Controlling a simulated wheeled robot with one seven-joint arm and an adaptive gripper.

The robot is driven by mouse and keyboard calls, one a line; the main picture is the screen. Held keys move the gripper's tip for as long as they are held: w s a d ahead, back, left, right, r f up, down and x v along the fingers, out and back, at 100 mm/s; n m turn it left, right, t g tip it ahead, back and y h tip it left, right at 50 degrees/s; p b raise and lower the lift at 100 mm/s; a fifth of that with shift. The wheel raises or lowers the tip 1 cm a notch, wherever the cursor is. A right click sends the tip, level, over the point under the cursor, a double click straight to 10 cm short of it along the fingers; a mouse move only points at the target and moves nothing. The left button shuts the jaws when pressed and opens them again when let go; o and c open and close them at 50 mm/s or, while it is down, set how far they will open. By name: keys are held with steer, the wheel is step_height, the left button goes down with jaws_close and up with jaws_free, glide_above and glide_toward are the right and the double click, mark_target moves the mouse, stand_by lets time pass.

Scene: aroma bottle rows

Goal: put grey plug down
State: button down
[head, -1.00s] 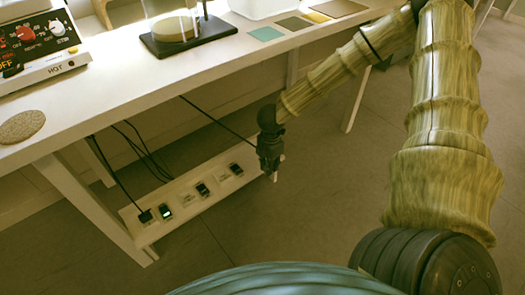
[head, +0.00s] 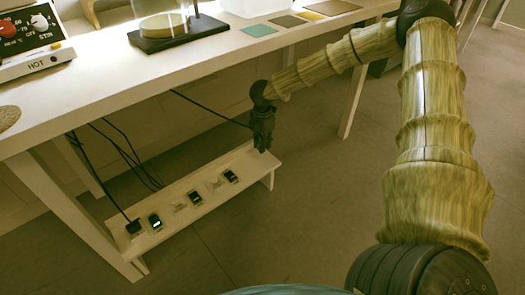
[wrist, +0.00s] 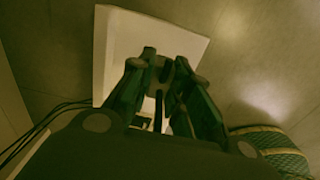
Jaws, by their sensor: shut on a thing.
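My gripper (head: 262,148) is over the right end of the low white bench (head: 255,166), near its back edge in the head view. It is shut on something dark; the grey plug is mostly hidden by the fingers. A black cord (head: 210,109) runs from under the table to the gripper. In the wrist view my gripper (wrist: 160,62) shows both dark fingers, with a narrow dark shape between them. The white bench top (wrist: 115,50) lies beneath. I cannot tell whether the held thing touches the bench.
Several sockets and switches line the bench, one switch (head: 155,222) lit green. A black plug (head: 133,226) sits at its left end. The white table (head: 120,70) overhangs behind, with a hot plate (head: 30,40) and glass vessel (head: 160,18). Open floor lies right.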

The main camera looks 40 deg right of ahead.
steer(key=shift+w+d+f+b, duration=0.1)
steer(key=shift+w+f+b, duration=0.05)
steer(key=shift+f+b, duration=1.55)
steer(key=shift+f, duration=0.1)
steer(key=shift+p, duration=0.35)
steer(key=c, duration=1.3)
jaws_free()
steer(key=shift+f, duration=0.1)
steer(key=shift+r+p, duration=2.15)
steer(key=shift+r, duration=1.75)
